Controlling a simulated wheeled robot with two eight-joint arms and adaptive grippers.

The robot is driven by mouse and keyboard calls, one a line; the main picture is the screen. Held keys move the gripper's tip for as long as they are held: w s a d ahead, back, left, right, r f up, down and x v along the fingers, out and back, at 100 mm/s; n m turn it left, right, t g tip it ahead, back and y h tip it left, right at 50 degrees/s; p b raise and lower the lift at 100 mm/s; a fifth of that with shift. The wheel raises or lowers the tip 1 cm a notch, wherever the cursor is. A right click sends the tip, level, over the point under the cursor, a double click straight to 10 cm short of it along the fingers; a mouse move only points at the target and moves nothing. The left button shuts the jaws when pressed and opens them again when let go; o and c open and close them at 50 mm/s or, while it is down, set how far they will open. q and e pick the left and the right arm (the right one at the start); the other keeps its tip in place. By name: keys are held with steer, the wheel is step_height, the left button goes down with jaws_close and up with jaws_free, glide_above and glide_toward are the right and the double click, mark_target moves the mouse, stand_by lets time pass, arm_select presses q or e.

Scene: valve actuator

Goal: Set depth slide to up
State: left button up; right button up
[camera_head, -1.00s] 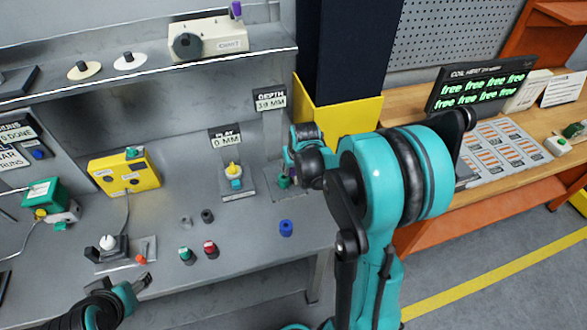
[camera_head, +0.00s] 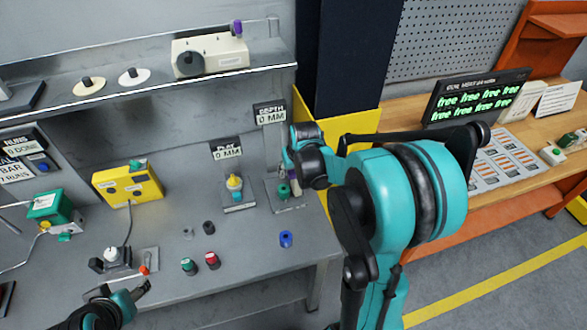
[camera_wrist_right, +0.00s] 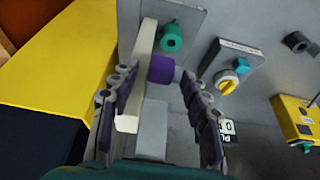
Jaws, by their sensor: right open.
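The depth sign (camera_head: 269,113) on the back wall reads 0 MM. Below it stands the depth station's grey plate (camera_head: 272,187) with a green knob (camera_head: 284,191). In the right wrist view a purple knob (camera_wrist_right: 160,69) sits beside a pale upright bar (camera_wrist_right: 140,80), near the green knob (camera_wrist_right: 171,38). My right gripper (camera_wrist_right: 155,80) is open, one finger on each side of the bar and purple knob. In the head view my right gripper (camera_head: 290,160) hides much of the slide. My left gripper (camera_head: 140,290) is low at the left, its jaw gap unclear.
A second station (camera_head: 236,190) with a yellow knob and a 0 MM sign stands left of the depth station. A yellow box (camera_head: 127,186) is farther left.

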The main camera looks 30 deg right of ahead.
steer(key=v, duration=1.2)
steer(key=s+a+f+n+t+y+b, duration=0.1)
steer(key=s+a+f+n+t+b, duration=0.1)
steer(key=s+a+f+b, duration=1.1)
step_height(320, 180, down, 3)
steer(key=shift+s+a+r+n+t, duration=0.1)
steer(key=shift+s+a+n+t, duration=0.3)
steer(key=shift+a, duration=0.2)
stand_by(2.1)
